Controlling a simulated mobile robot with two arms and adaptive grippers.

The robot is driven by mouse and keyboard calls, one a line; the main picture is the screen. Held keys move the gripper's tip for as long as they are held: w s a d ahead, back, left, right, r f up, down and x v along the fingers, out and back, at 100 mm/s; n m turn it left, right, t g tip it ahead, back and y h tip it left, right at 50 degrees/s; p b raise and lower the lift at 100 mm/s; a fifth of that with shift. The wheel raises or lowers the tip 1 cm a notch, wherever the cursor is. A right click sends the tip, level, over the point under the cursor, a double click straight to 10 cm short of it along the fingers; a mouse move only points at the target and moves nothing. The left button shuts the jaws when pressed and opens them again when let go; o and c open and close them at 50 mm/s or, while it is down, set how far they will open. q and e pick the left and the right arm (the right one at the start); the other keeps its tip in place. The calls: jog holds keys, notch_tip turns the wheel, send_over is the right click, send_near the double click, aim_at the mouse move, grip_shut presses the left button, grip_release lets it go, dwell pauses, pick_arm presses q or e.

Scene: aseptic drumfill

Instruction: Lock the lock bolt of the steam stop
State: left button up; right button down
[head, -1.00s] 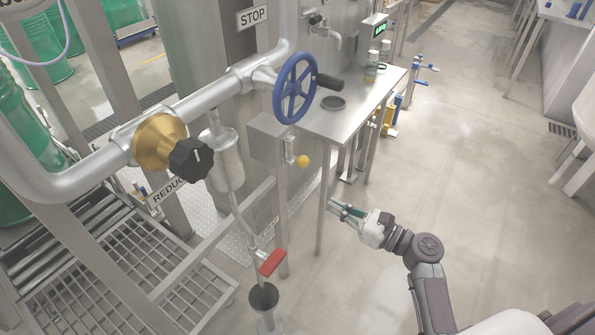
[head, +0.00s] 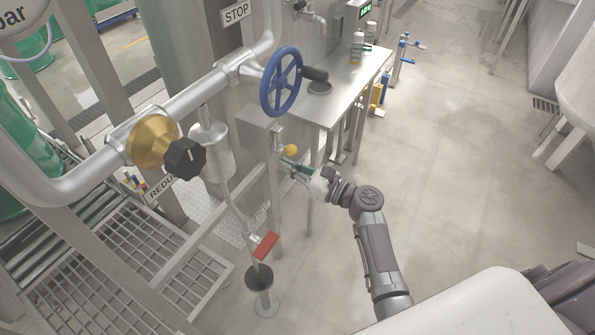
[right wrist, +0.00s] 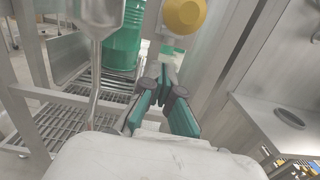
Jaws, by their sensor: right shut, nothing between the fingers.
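The blue handwheel (head: 281,82) of the steam stop sits on the steel pipe near the STOP sign (head: 236,12). Below it a grey box (head: 259,126) carries a round yellow knob (head: 290,150), which looks like the lock bolt's. In the right wrist view the knob (right wrist: 185,14) is large, at the top, above and slightly right of the fingertips. My right gripper (head: 287,164) is shut and empty, just below the knob and seemingly apart from it. Its teal-padded fingers (right wrist: 165,88) show in the right wrist view. The bolt's shaft is hidden behind the knob. My left gripper is not in view.
A steel table (head: 350,87) stands behind the box. A gold valve body with a black knob (head: 185,158) is to the left. A red-handled drain valve (head: 264,245) sits above a funnel (head: 260,279).

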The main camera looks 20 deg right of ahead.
aim_at(287, 150)
jog(key=shift+r, duration=0.55)
notch_tip(287, 150, up, 4)
jog(key=p, duration=0.3)
jog(key=shift+f+p, duration=0.1)
jog(key=shift+p, duration=0.25)
jog(key=shift+w+f, duration=0.1)
